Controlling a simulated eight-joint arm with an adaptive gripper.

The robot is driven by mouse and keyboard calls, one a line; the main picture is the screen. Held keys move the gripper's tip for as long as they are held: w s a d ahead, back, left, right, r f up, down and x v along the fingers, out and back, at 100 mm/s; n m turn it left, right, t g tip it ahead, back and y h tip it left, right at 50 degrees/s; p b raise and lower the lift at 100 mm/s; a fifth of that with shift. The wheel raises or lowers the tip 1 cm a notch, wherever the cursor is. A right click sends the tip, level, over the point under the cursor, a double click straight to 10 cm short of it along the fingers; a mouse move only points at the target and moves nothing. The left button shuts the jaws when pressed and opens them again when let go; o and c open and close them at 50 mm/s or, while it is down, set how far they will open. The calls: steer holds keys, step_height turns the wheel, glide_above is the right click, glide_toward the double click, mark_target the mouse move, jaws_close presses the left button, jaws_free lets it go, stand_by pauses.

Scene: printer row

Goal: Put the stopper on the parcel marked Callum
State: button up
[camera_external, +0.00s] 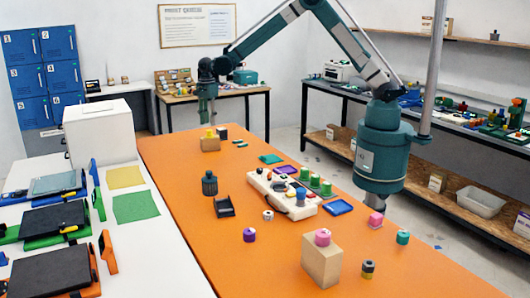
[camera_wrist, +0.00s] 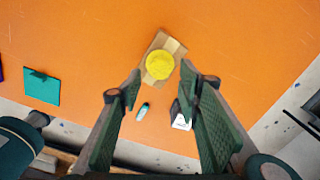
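My gripper (camera_external: 208,117) points down at the far end of the orange table, above a small tan parcel (camera_external: 210,145). A yellow round piece (camera_external: 210,133) is on top of this parcel. In the wrist view the yellow piece (camera_wrist: 160,65) lies ahead between the fingertips, on the parcel (camera_wrist: 171,45) with its pale tape strip. The fingers (camera_wrist: 160,80) are spread apart with nothing between them. A larger tan parcel (camera_external: 321,264) stands near the front with a pink roll-like piece (camera_external: 322,237) on it. I cannot read Callum anywhere, nor tell which piece is the stopper.
A small block (camera_external: 222,132) stands close to the tan parcel; a small teal item (camera_wrist: 143,111) lies nearby. A teal mat (camera_external: 271,159), a dark bottle-like object (camera_external: 209,184), a black holder (camera_external: 224,206) and a white tray (camera_external: 285,195) with several pieces are closer.

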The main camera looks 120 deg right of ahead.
mark_target(210, 130)
step_height(210, 130, up, 6)
steer(key=shift+r, duration=0.15)
stand_by(0.9)
steer(key=s+a+r+n+t, duration=0.1)
steer(key=s+a+r+n, duration=0.2)
steer(key=a+r+n, duration=0.55)
steer(key=s+a+r+n+t+h, duration=0.1)
steer(key=s+a+r, duration=0.3)
steer(key=a, duration=0.9)
steer(key=s+a+r+n+t, duration=0.1)
steer(key=s+a+r+n, duration=0.1)
steer(key=a+r+n, duration=0.55)
steer(key=s+a+f+n+t+y, duration=0.1)
steer(key=s+a+n+t, duration=0.3)
steer(key=s+a+n, duration=1)
steer(key=s+a+f, duration=0.1)
steer(key=s+a, duration=0.9)
steer(key=a, duration=0.2)
